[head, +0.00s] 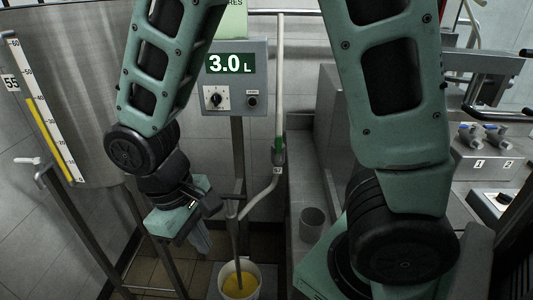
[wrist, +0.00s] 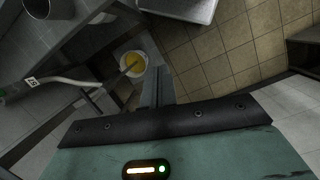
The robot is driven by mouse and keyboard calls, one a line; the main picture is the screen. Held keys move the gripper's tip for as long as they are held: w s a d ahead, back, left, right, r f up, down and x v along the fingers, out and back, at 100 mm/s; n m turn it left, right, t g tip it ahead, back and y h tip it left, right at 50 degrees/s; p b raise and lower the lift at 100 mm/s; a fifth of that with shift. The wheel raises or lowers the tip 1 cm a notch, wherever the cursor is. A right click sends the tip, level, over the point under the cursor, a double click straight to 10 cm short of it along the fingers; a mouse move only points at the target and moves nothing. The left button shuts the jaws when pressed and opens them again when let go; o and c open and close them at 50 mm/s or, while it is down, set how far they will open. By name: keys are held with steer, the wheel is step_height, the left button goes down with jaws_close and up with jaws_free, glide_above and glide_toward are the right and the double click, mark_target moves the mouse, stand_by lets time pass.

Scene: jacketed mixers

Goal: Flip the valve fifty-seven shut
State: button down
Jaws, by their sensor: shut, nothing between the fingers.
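A pale pipe (head: 279,80) runs down the wall and bends toward a bucket. A green valve handle (head: 279,147) lies along its upright part, with a small tag (head: 277,170) just below. The tag also shows in the wrist view (wrist: 32,82), too small to read surely, so I cannot confirm it is fifty-seven. My gripper (head: 203,243) is shut and empty, low and left of the green handle, pointing down near the bucket. Its fingers (wrist: 158,85) show together in the wrist view. The white bucket (head: 254,291) holds yellow liquid (head: 238,284) under the pipe's end.
A tank (head: 85,90) marked 55 stands at left, with a level gauge and a white-handled valve (head: 28,160). A grey control box (head: 235,78) reads 3.0 L.

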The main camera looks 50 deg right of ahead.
steer(key=w+d+f+m+g+h+b, duration=0.1)
steer(key=w+d+f+m+h+b, duration=0.2)
steer(key=w+d+f, duration=0.4)
steer(key=w+d+f+m+h+b, duration=0.15)
steer(key=w+d+f+h, duration=0.35)
steer(key=d, duration=0.5)
steer(key=w+d+r+m+t+h+b, duration=0.1)
steer(key=w+d+r+t+h+b, duration=0.1)
steer(key=w+d+r+h+b, duration=0.2)
steer(key=w+d+r+h, duration=0.2)
steer(key=w+h, duration=0.2)
steer(key=w, duration=0.1)
steer(key=shift+w+r, duration=0.3)
steer(key=shift+r, duration=0.05)
steer(key=shift+d, duration=0.2)
steer(key=p, duration=0.2)
glide_toward(279, 145)
steer(key=w+d, duration=0.4)
steer(key=w, duration=0.1)
steer(key=shift+s+d+f+p, duration=0.1)
steer(key=shift+s+d+p, duration=0.25)
steer(key=shift+s+d, duration=0.35)
steer(key=shift+s+d+f+p, duration=0.1)
steer(key=shift+s+d+p, duration=0.2)
steer(key=shift+s+d, duration=0.45)
steer(key=shift+s+a, duration=0.15)
steer(key=shift+s, duration=0.1)
